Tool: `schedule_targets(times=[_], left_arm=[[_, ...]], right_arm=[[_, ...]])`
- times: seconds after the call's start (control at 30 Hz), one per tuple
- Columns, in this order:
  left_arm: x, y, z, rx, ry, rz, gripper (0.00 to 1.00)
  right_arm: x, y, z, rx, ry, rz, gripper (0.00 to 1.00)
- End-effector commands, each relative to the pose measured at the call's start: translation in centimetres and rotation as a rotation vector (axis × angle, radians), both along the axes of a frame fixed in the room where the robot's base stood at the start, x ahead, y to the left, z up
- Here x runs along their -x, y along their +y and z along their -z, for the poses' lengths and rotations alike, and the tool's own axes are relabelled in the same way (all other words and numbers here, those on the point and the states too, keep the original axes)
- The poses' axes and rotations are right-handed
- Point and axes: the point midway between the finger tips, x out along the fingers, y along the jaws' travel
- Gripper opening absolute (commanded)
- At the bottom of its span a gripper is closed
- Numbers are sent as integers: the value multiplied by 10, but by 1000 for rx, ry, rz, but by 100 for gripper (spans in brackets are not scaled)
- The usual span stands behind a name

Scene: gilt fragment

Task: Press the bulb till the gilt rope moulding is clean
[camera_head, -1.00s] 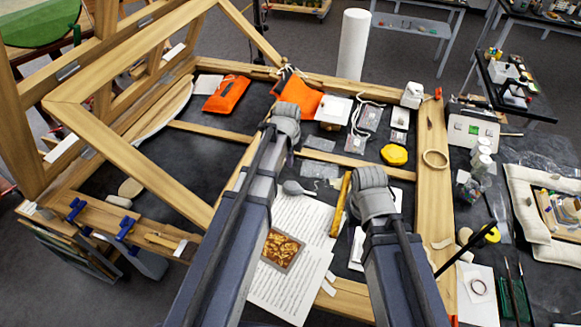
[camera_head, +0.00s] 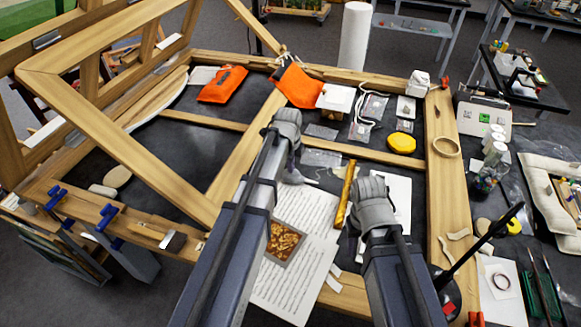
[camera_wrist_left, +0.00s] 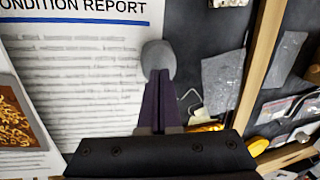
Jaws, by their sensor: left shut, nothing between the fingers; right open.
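The bulb (camera_head: 293,178) is grey and lies by the top of a printed condition report (camera_head: 308,212). In the left wrist view the bulb (camera_wrist_left: 158,58) sits just beyond the tips of my left gripper (camera_wrist_left: 160,78). Its fingers are shut and empty; I cannot tell whether they touch the bulb. A picture of gilt ornament (camera_head: 284,241) lies on the report. Pale cushions (camera_head: 543,183) at the far right hold a piece cut off by the frame edge; I cannot make out the rope moulding. My right gripper (camera_head: 372,188) is open, its fingers mostly hidden behind the wrist.
A yellow disc (camera_head: 402,144) and orange pouches (camera_head: 222,84) lie further back. A wooden frame bar (camera_head: 445,190) runs along the right, and a large tilted frame (camera_head: 110,140) stands left. Dark table shows bare at left centre.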

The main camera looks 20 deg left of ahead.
Motion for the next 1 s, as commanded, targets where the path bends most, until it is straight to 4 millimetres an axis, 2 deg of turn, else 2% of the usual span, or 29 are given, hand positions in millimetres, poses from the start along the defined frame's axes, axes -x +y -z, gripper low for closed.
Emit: schedule_targets(times=[0.07,0.47,0.73,1.0], left_arm=[[-1,0,8,0,0,0,0],[-2,0,8,0,0,0,0],[-1,0,30,0,0,0,0],[-1,0,28,1,2,0,0]], right_arm=[[0,0,8,0,0,0,50],[0,0,8,0,0,0,50],[0,0,30,0,0,0,50],[0,0,28,0,0,0,50]])
